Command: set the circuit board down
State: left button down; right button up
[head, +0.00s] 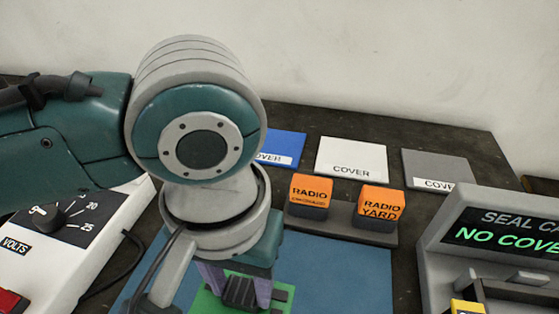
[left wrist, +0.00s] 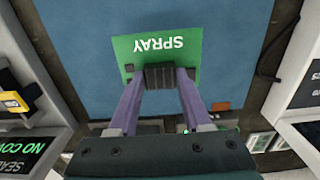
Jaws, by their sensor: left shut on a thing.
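The green circuit board (left wrist: 125,47), marked SPRAY, shows upside down in the left wrist view. It also shows in the head view (head: 207,303), partly hidden below my left arm. My left gripper (left wrist: 160,76) is shut on the black block on the board, with a purple finger at each side. In the head view the gripper (head: 240,287) points down over the blue mat (head: 345,275). The board is over the mat; I cannot tell whether it touches it. My right gripper is not in view.
Two orange RADIO blocks (head: 380,203) sit on a grey stand (head: 340,222) behind the mat. Blue, white (head: 352,158) and grey COVER cards lie farther back. A VOLTS meter box (head: 75,240) stands left, a SEAL device (head: 490,240) right. The mat's front right is clear.

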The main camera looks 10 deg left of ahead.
aim_at(246, 304)
pick_arm(q)
notch_tip(246, 304, down, 5)
jog(key=shift+f+b, duration=0.1)
jog(key=shift+b, duration=0.55)
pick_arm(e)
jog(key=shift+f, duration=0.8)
pick_arm(q)
jog(key=shift+f, duration=0.1)
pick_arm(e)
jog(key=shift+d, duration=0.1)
pick_arm(q)
jog(key=shift+f, duration=0.2)
jog(key=shift+c, duration=1.7)
grip_release()
jog(key=shift+r, duration=0.1)
